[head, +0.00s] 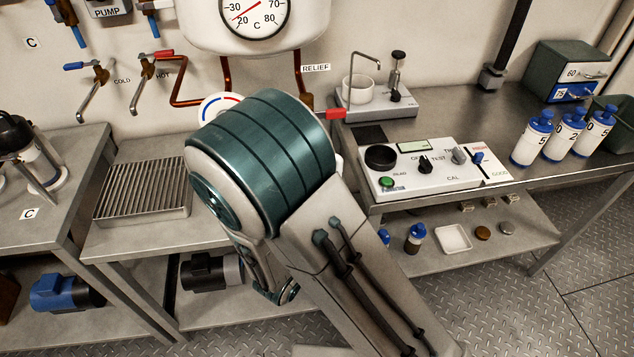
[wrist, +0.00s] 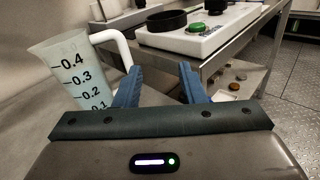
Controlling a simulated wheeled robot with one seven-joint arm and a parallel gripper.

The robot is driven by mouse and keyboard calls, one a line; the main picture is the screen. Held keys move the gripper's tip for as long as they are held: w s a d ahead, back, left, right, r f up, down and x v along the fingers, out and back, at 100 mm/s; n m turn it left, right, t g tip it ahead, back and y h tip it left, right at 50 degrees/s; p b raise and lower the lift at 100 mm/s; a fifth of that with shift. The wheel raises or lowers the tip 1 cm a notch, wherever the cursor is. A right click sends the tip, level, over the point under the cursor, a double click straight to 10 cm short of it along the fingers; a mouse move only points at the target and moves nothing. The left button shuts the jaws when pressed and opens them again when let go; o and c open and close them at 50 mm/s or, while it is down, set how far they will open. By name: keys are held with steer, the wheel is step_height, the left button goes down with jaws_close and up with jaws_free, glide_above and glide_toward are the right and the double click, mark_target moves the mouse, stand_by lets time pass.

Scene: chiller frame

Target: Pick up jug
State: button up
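The jug (wrist: 75,78) is a translucent cup with dark markings from 0.1 to 0.4 and a white handle (wrist: 117,42) on its right side. In the wrist view it stands upright at the left, with its base hidden behind my gripper body. My gripper (wrist: 161,80) has two blue fingers spread apart with nothing between them. The left finger is beside the jug and overlaps the lower end of the handle; I cannot tell if they touch. In the head view my arm hides my gripper and most or all of the jug.
The white calibration panel (head: 420,168) with knobs and a green button sits on the right bench, just beyond my fingers. Blue-capped bottles (head: 531,138) stand further right. A drain grate (head: 142,190) lies left of my arm, below the cold and hot taps (head: 146,85).

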steer(key=a+f+n+t+y, duration=0.2)
steer(key=a+f+n+y, duration=0.1)
steer(key=a, duration=0.1)
steer(key=x, duration=0.8)
steer(key=shift+d, duration=0.15)
steer(key=shift+f+x, duration=0.15)
steer(key=shift+x, duration=1.25)
steer(key=shift+f+x, duration=0.15)
steer(key=shift+x, duration=1.2)
jaws_close()
